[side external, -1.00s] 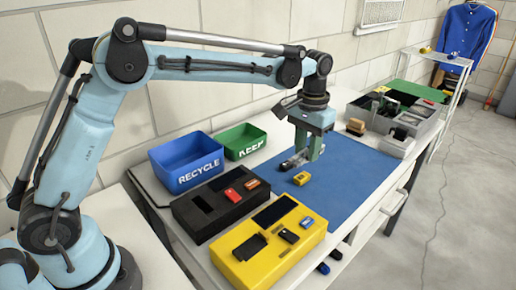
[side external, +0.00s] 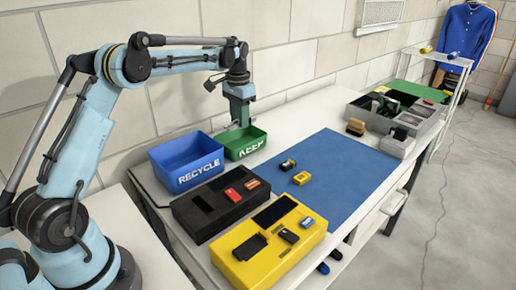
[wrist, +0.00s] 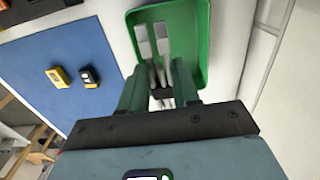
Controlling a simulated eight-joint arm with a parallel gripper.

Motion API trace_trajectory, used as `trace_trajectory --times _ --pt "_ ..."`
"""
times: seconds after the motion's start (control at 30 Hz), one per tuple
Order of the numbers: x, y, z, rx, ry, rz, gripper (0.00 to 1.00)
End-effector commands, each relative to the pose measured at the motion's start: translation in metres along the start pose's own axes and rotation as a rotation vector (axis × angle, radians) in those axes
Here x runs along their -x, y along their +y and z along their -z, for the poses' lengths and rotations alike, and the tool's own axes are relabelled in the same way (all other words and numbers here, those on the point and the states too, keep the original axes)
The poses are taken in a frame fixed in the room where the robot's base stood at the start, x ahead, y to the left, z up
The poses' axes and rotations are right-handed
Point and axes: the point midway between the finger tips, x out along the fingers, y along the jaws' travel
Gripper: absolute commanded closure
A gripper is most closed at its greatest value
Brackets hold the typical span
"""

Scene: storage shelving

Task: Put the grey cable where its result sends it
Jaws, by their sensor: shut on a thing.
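My gripper (side external: 240,122) is above the green bin marked KEEP (side external: 246,149), at the back of the table by the wall. It is shut on the grey cable (wrist: 163,42); in the wrist view two pale grey lengths stick out beyond the fingers (wrist: 160,95), over the inside of the green bin (wrist: 201,40). The cable can hardly be made out in the side view. The blue bin marked RECYCLE (side external: 190,172) stands just left of the green bin. Whether the cable touches the green bin, I cannot tell.
A blue mat (side external: 345,175) holds a yellow device (side external: 301,178) and a dark one (side external: 288,165). A black box (side external: 205,228) and a yellow box (side external: 285,255) stand in front of the bins. A grey divided tray (side external: 425,123) is at the far end.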

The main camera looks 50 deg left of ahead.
Motion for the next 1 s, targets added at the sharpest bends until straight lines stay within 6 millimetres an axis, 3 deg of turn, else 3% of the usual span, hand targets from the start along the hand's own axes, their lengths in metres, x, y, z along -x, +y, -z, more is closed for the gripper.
trace_trajectory --times 0.4,0.77,0.8,1.0 --pt "-0.040 0.001 0.000 0.000 0.000 0.000 0.99" --pt "-0.045 0.001 0.000 0.001 0.000 0.000 0.99" --pt "-0.044 0.001 0.000 0.001 0.000 0.000 0.66" --pt "-0.044 0.001 0.000 0.001 0.000 0.000 0.39"
